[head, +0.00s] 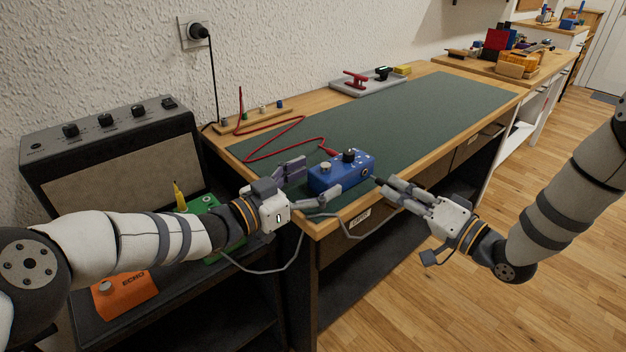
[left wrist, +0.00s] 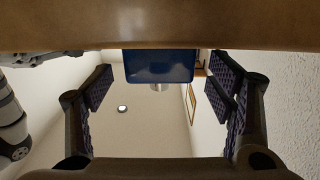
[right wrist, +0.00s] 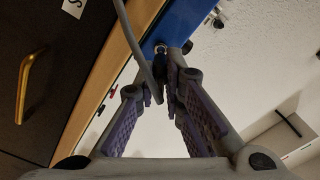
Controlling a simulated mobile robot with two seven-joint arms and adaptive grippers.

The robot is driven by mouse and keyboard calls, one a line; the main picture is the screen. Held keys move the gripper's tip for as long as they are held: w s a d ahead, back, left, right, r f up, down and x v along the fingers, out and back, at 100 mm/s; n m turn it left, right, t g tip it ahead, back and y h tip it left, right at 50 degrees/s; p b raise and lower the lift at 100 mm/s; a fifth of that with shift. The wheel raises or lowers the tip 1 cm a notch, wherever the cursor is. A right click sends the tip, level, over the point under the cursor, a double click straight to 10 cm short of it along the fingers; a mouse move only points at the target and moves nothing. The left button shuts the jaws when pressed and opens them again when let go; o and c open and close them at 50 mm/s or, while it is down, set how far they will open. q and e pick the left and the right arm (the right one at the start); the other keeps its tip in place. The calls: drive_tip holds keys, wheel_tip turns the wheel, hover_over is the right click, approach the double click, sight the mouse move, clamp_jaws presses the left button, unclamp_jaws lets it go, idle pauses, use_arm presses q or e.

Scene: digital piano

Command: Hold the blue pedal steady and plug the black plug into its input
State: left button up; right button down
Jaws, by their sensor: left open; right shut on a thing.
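The blue pedal (head: 352,178) with knobs on top sits on the front left corner of the green mat. My left gripper (head: 314,180) is at its left end, open, with a finger on either side of that end. In the left wrist view the pedal (left wrist: 158,68) lies between the spread fingers, with a gap on both sides. My right gripper (head: 386,186) is shut on the black plug (head: 379,181), close to the pedal's right side and its input (head: 365,173). In the right wrist view the plug's tip is near the pedal face (right wrist: 185,22); I cannot tell whether it is inserted.
A grey cable (head: 345,228) hangs along the bench front. A red cable (head: 268,154) lies behind the pedal. An amplifier (head: 110,150), an orange pedal (head: 125,292) and a green pedal (head: 207,203) stand left. A grey tray (head: 350,90) is at the back; the mat's right part is clear.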

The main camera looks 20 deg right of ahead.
use_arm(q)
drive_tip(key=shift+c, duration=0.2)
drive_tip(key=c, duration=1.6)
drive_tip(key=shift+o, duration=0.2)
